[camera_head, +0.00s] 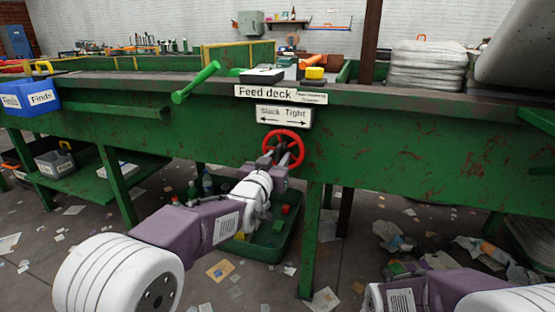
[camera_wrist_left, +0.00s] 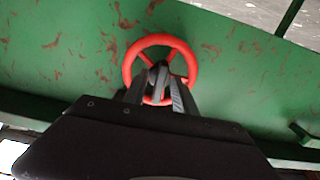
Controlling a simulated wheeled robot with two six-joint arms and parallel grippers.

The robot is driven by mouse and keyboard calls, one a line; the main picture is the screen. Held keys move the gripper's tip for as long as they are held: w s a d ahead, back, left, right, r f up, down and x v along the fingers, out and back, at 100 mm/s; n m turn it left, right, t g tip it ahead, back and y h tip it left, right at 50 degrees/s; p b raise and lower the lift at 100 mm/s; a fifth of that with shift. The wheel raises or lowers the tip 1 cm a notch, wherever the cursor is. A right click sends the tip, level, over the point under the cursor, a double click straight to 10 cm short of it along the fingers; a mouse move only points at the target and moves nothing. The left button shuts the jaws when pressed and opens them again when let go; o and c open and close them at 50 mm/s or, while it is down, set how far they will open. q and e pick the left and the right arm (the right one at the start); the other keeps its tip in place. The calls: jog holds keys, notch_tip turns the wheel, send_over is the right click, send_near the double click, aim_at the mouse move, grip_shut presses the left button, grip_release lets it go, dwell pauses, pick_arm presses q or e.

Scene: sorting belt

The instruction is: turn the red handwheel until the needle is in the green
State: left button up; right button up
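The red handwheel (camera_head: 295,140) is mounted on the green front of the feed deck, below a "Slack Tight" sign (camera_head: 284,116) with arrows. My left gripper (camera_head: 272,152) is at the wheel's lower left in the head view. In the left wrist view the red wheel (camera_wrist_left: 190,62) shows as a ring, and the gripper's fingers (camera_wrist_left: 158,85) reach over its middle and lower part. Whether the fingers are shut on the wheel is hard to make out. No gauge, needle or green zone can be made out. My right gripper is out of view; only its arm shows at lower right.
A green lever (camera_head: 196,82) sticks out left of the "Feed deck" label (camera_head: 265,92). A blue "Finds" bin (camera_head: 42,97) hangs at the left. A green tray with bottles (camera_head: 268,240) lies under the deck. Deck legs (camera_head: 310,240) stand close to my left arm.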

pick_arm(q)
jog(key=shift+s, duration=0.1)
